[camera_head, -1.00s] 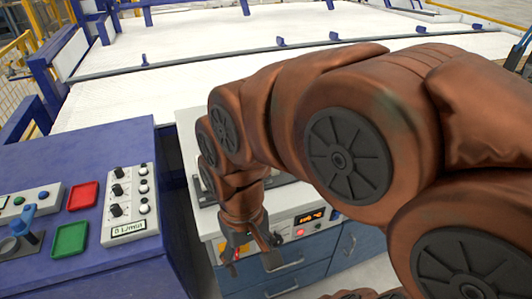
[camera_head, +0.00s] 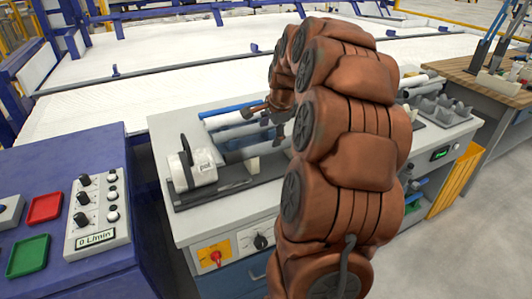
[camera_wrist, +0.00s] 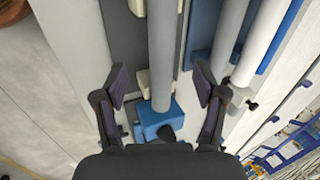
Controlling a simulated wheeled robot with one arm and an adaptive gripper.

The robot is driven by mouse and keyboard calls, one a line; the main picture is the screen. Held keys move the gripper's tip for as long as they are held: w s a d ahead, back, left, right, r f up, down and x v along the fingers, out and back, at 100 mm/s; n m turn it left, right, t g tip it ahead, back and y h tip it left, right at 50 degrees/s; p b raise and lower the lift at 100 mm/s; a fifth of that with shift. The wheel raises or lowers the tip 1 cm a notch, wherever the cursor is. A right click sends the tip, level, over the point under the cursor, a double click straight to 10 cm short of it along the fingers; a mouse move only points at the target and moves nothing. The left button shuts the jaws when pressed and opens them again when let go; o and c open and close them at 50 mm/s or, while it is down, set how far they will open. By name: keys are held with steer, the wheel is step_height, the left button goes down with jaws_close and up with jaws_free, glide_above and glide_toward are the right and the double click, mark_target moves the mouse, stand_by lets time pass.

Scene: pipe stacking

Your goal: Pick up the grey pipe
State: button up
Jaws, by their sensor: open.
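A grey pipe (camera_wrist: 161,48) runs lengthwise up the middle of the wrist view, its near end at a blue block (camera_wrist: 157,118). My gripper (camera_wrist: 161,85) is open, with one dark finger on each side of the pipe in the picture. Both fingers appear apart from it, and nothing is held. How far above the pipe they are is not clear. In the head view a grey pipe (camera_head: 240,155) lies on the workbench beside a white cylindrical machine part (camera_head: 196,167). My arm hides its right part, and my gripper (camera_head: 266,118) is small there.
More grey and white pipes (camera_wrist: 262,42) lie on a blue rack to the right in the wrist view. The workbench (camera_head: 185,232) has a control panel in front. A blue console (camera_head: 125,262) stands left. A grey notched holder (camera_head: 440,108) sits at the bench's right.

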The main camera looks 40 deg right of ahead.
mark_target(268, 145)
steer(key=shift+m, duration=0.3)
steer(key=shift+d+p+x, duration=0.2)
steer(key=shift+p+x, duration=0.05)
steer(key=shift+x, duration=0.8)
steer(key=shift+d+p+x, duration=0.2)
steer(key=shift+d+x, duration=0.05)
steer(key=shift+x, duration=0.85)
steer(key=shift+p+x, duration=0.3)
steer(key=shift+x, duration=1.6)
steer(key=shift+a, duration=0.15)
steer(key=c, duration=1.3)
